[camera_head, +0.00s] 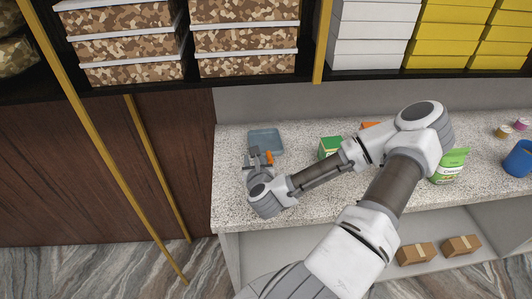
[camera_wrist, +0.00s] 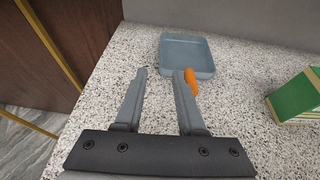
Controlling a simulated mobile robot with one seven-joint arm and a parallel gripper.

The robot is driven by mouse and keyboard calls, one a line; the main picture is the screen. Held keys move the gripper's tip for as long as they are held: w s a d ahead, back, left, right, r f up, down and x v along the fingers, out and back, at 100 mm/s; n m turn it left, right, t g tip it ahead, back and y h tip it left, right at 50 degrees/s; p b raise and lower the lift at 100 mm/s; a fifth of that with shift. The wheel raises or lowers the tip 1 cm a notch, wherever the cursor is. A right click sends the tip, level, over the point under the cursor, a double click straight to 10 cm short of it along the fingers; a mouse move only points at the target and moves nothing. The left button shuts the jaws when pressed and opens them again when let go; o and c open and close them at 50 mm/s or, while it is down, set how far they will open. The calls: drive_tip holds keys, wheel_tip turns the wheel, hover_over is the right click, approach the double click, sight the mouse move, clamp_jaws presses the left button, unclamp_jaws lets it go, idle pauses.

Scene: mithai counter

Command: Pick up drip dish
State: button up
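The drip dish (camera_head: 265,138) is a shallow blue-grey square tray lying on the speckled counter near its left end. In the wrist view the dish (camera_wrist: 186,43) lies just beyond my fingertips, a little to the right of centre. My gripper (camera_head: 256,160) is over the counter on the near side of the dish. In the wrist view my gripper (camera_wrist: 160,72) is open with nothing between its two fingers. An orange object (camera_wrist: 191,82) shows beside the right finger and is partly hidden by it; I cannot tell what it is.
A green box (camera_head: 330,146) stands on the counter to the right of the dish; it also shows in the wrist view (camera_wrist: 297,98). A green-and-white packet (camera_head: 449,166) and a blue container (camera_head: 519,159) stand farther right. A wall rises behind the counter (camera_head: 235,217), below shelves of boxes.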

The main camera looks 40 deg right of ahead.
sight(267, 147)
drive_tip(key=b, duration=0.2)
drive_tip(key=shift+w+d+f+b, duration=0.3)
drive_tip(key=shift+w+f+b, duration=0.05)
drive_tip(key=shift+f, duration=0.05)
drive_tip(key=shift+w+f+b, duration=0.1)
drive_tip(key=shift+w+b, duration=0.1)
drive_tip(key=shift+b, duration=0.7)
drive_tip(key=b, duration=0.2)
drive_tip(key=shift+w+f+b, duration=0.15)
drive_tip(key=shift+w+b, duration=0.1)
drive_tip(key=shift+b, duration=0.15)
drive_tip(key=x, duration=0.4)
drive_tip(key=shift+w+d, duration=0.15)
drive_tip(key=shift+w, duration=0.1)
drive_tip(key=shift+x, duration=2.75)
drive_tip(key=shift+s+d+f, duration=0.1)
drive_tip(key=shift+s+d, duration=0.05)
drive_tip(key=shift+s, duration=0.05)
clamp_jaws()
